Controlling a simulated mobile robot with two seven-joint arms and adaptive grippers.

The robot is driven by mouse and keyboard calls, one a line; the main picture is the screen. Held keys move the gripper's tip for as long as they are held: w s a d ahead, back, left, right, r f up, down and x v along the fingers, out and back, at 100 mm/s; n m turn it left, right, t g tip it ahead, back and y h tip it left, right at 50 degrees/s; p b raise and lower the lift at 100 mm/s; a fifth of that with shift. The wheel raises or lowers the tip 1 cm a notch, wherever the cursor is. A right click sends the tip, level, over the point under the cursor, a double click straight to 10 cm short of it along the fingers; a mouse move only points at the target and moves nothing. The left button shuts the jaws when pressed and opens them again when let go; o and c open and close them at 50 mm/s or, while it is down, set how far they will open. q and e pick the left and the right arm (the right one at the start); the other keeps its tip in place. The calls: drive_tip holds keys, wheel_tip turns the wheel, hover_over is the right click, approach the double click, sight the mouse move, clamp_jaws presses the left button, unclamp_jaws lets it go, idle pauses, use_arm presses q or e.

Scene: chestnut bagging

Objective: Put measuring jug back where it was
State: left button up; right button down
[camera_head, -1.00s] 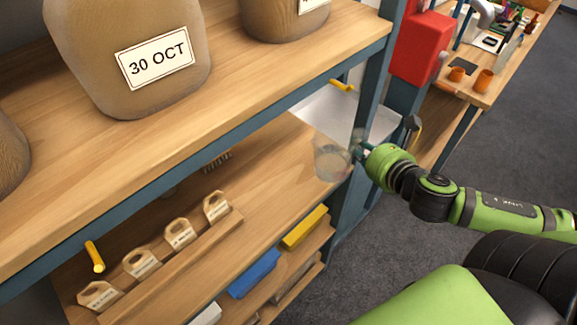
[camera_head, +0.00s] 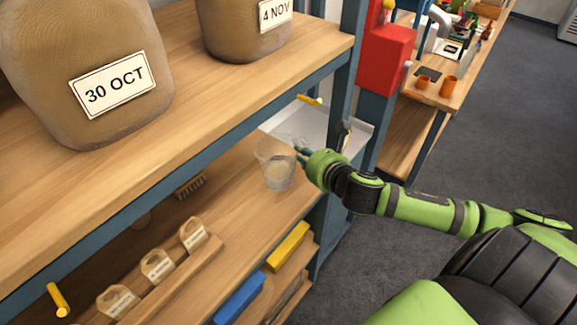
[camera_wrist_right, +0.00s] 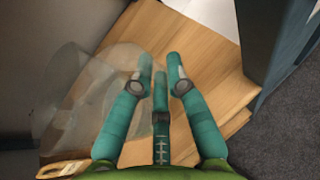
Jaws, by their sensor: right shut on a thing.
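The clear measuring jug (camera_head: 275,165) is upright over the right end of the lower wooden shelf (camera_head: 232,205). I cannot tell whether its base touches the shelf. My right gripper (camera_head: 301,152) reaches in from the right and is shut on the jug at its right side. In the right wrist view the jug (camera_wrist_right: 88,95) is a faint see-through shape left of the teal fingers (camera_wrist_right: 160,68); the gripped part is hard to make out. My left gripper is not in view.
A white tray (camera_head: 355,145) lies behind the jug near the blue post (camera_head: 340,75). Paper-tagged wooden pieces (camera_head: 157,266) and a brush (camera_head: 190,187) are to the left. The upper shelf (camera_head: 200,130) with big labelled sacks (camera_head: 85,60) overhangs. Bare shelf surrounds the jug.

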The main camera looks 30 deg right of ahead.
sight(288, 155)
drive_tip(key=w, duration=0.1)
drive_tip(key=w+a+f, duration=0.2)
drive_tip(key=w, duration=0.1)
drive_tip(key=shift+f+p, duration=0.2)
drive_tip(key=shift+p, duration=0.15)
drive_tip(key=shift+f, duration=2.05)
drive_tip(key=c, duration=1.2)
unclamp_jaws()
drive_tip(key=shift+f, duration=0.15)
drive_tip(key=shift+c, duration=0.2)
drive_tip(key=shift+s, duration=0.1)
drive_tip(key=b+v, duration=0.1)
drive_tip(key=v, duration=1.1)
